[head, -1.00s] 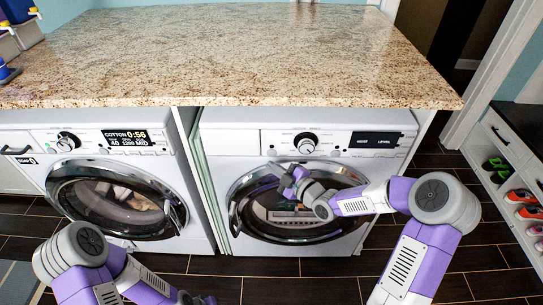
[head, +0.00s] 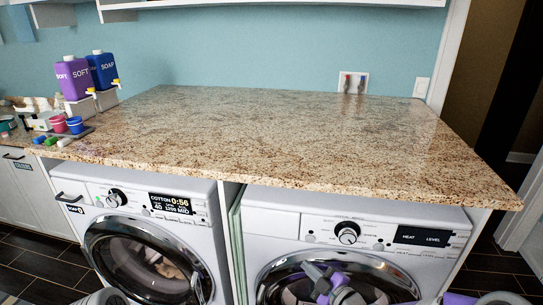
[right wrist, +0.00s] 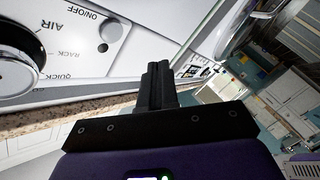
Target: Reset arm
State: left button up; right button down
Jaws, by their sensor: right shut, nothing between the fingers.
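My right gripper (head: 318,272) is low in the head view, in front of the round door of the right-hand machine (head: 385,228). In the right wrist view its two dark fingers (right wrist: 158,82) are together with nothing between them. The right machine's control panel, with a knob (right wrist: 18,72) and a small button, is close beside the fingers there. I cannot tell whether the gripper touches the machine. Only a small part of my left arm shows at the bottom of the head view; my left gripper is out of view.
A granite countertop (head: 270,130) runs over both machines, mostly bare. The left washer (head: 150,200) has its door shut with laundry inside. Purple (head: 73,80) and blue (head: 103,70) bottles and small cups stand at the counter's left. A doorway opens on the right.

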jog(key=s+a+f+m+g+h+p, duration=0.1)
jog(key=s+a+f+m+g+p, duration=0.15)
jog(key=s+f+m+g, duration=0.4)
jog(key=s+a+f+m+g+h+p, duration=0.1)
jog(key=s+a+f+m, duration=0.25)
jog(key=f, duration=0.65)
jog(key=s+f+m+g+h+p, duration=0.1)
jog(key=s+f+m+g, duration=0.2)
jog(key=s, duration=0.4)
jog(key=s+f+m+g+h+p, duration=0.1)
jog(key=s+f+m+g, duration=0.2)
jog(key=s, duration=0.5)
jog(key=shift+f+m+g, duration=0.35)
jog(key=shift+f+m, duration=0.4)
jog(key=shift+m, duration=0.15)
jog(key=shift+s+d, duration=0.1)
